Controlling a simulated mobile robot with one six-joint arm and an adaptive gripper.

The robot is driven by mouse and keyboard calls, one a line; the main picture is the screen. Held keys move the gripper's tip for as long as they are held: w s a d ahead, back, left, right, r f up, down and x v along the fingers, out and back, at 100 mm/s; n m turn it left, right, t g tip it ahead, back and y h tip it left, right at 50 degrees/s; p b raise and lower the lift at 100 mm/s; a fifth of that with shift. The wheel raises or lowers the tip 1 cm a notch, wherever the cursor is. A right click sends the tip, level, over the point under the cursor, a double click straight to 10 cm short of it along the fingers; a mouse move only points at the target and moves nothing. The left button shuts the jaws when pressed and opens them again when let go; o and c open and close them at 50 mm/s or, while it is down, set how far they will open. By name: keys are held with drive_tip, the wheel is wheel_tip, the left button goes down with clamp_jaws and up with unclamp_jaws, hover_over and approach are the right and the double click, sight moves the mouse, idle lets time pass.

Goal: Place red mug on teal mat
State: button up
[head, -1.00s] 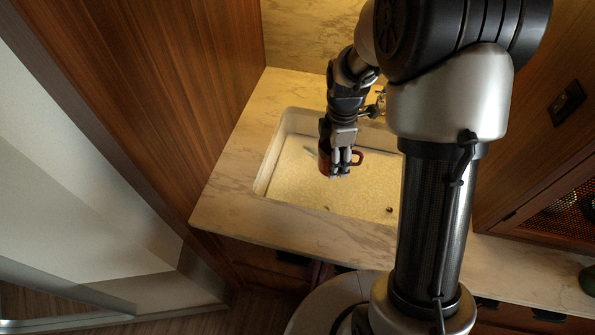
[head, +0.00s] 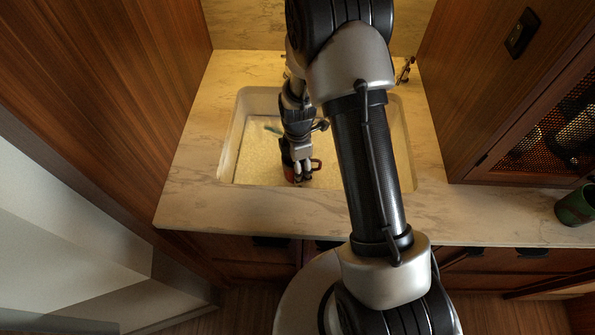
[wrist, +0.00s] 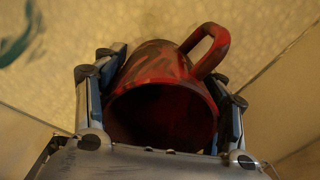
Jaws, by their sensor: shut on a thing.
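The red mug (wrist: 165,85) has dark streaks and fills the middle of the wrist view, its open mouth facing the camera and its handle at the upper right. My gripper (wrist: 160,100) is shut on the mug, with a finger on each side of its body. In the head view the mug (head: 288,171) is partly hidden behind my gripper (head: 299,175), over the front part of the sink. I cannot tell how high it is above the sink floor. No teal mat can be made out; a small teal piece (head: 272,130) shows in the sink.
The pale sink (head: 228,150) surrounds my gripper, with its front rim close by. Marble counter (head: 200,190) is bare to the left and in front. A dark green object (head: 576,207) stands at the far right, beside a cabinet with a mesh front (head: 560,130).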

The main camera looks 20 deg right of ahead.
drive_tip(key=shift+f+b, duration=0.3)
drive_tip(key=shift+f, duration=1.1)
drive_tip(key=shift+f, duration=0.1)
drive_tip(key=o, duration=1.3)
